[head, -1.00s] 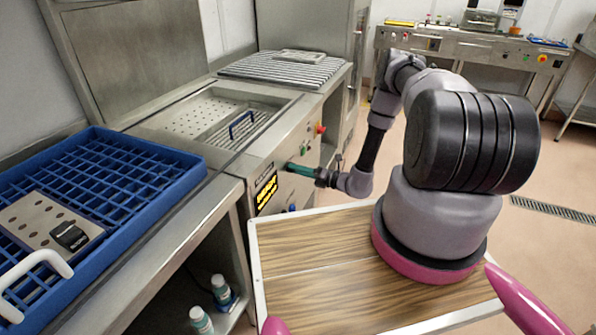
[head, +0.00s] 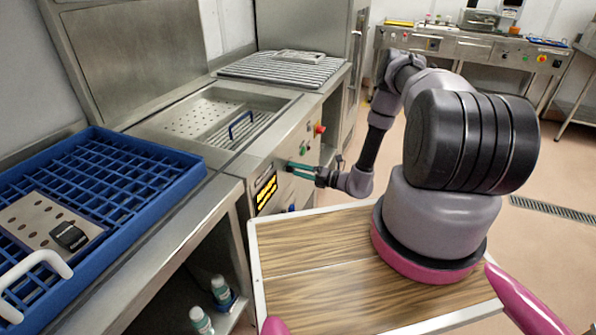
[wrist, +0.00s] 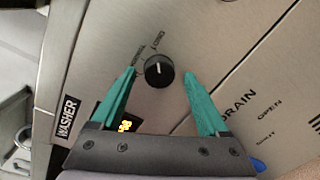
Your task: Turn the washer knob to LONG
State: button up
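The washer knob (wrist: 159,71) is round and black with a white pointer line, on a steel panel in the wrist view. The line points up in that view, toward the LONG label (wrist: 158,42); the NORMAL label (wrist: 138,55) is up and left of the knob. My gripper (wrist: 159,73) is open, with one teal finger on each side of the knob and a visible gap to it on both sides. In the head view my gripper (head: 289,166) is at the washer's front panel (head: 272,172), fingers parted. I cannot make out the knob there.
A WASHER label (wrist: 67,117) and a lit yellow display (wrist: 125,125) are left of the knob in the wrist view. DRAIN lettering (wrist: 237,105) is to the right. A blue rack (head: 190,172) stands on the left counter; a red button (head: 320,128) is on the panel.

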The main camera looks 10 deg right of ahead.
jog(key=v, duration=1.1)
